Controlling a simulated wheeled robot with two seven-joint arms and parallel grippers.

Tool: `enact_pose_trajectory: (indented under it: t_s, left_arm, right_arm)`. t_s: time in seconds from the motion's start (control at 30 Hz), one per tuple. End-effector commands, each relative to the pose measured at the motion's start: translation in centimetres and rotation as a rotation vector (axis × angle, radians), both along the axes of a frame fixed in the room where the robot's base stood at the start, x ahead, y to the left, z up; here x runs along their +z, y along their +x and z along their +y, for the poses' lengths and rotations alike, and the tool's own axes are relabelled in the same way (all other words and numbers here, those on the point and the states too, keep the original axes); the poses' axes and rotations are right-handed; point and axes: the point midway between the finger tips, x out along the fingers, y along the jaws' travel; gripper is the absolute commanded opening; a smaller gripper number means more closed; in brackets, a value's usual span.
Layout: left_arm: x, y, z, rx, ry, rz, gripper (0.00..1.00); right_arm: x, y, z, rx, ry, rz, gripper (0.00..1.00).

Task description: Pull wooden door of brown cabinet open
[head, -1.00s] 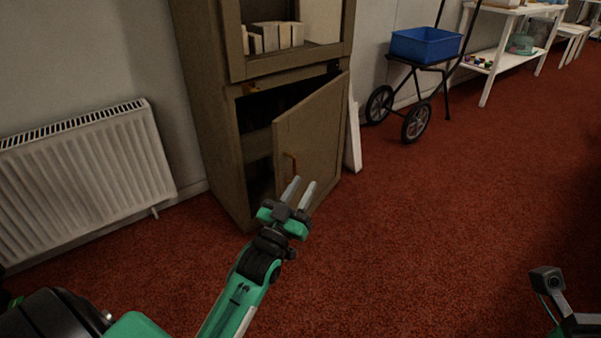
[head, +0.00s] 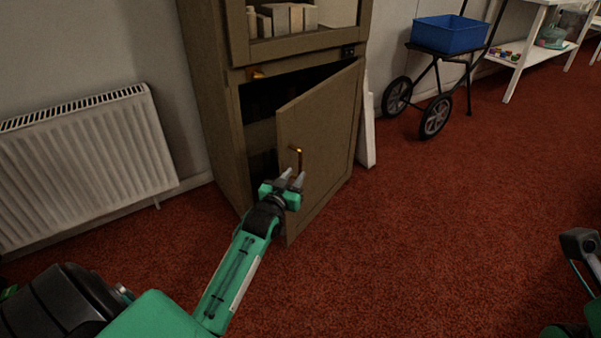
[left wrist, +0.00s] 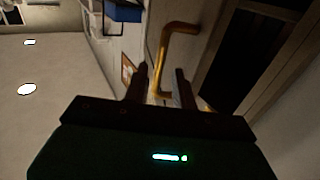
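The brown cabinet (head: 222,130) stands against the wall. Its lower wooden door (head: 325,135) is hinged on the right and stands partly open, with a dark interior behind it. A brass handle (head: 298,156) is near the door's left edge; it also shows in the left wrist view (left wrist: 163,55). My left gripper (head: 290,180) is just below the handle in the head view. In the left wrist view its two fingers (left wrist: 160,88) are apart, with the handle's end between or just beyond them; contact cannot be told. Part of my right arm (head: 580,243) shows at the right edge, its fingers out of view.
A white radiator (head: 85,165) is on the wall left of the cabinet. A white board (head: 367,135) leans beside the cabinet's right side. A trolley with a blue bin (head: 449,35) stands farther right. The red carpet (head: 430,220) in front is clear.

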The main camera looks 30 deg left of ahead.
Motion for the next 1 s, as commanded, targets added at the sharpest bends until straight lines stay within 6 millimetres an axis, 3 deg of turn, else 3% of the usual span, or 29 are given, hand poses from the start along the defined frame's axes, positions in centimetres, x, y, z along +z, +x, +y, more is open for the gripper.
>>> enact_pose_trajectory:
  t_s: [0.3,0.77,0.9,1.0]
  left_arm:
    - [-0.2,4.1,0.8,0.000,0.000,-0.002,0.27]
    - [0.0,5.1,0.9,0.000,0.000,0.000,0.27]
    - [0.0,5.0,0.9,0.000,0.000,0.000,0.02]
    - [0.0,5.0,0.9,0.000,0.000,0.000,0.00]
  right_arm:
    - [0.3,-0.3,-0.4,0.005,0.027,-0.027,0.36]
    - [0.7,-0.3,-0.5,0.007,0.035,-0.029,0.36]
    - [0.7,-0.3,-0.5,0.007,0.035,-0.029,0.36]
    - [0.7,-0.3,-0.6,0.007,0.035,-0.030,0.36]
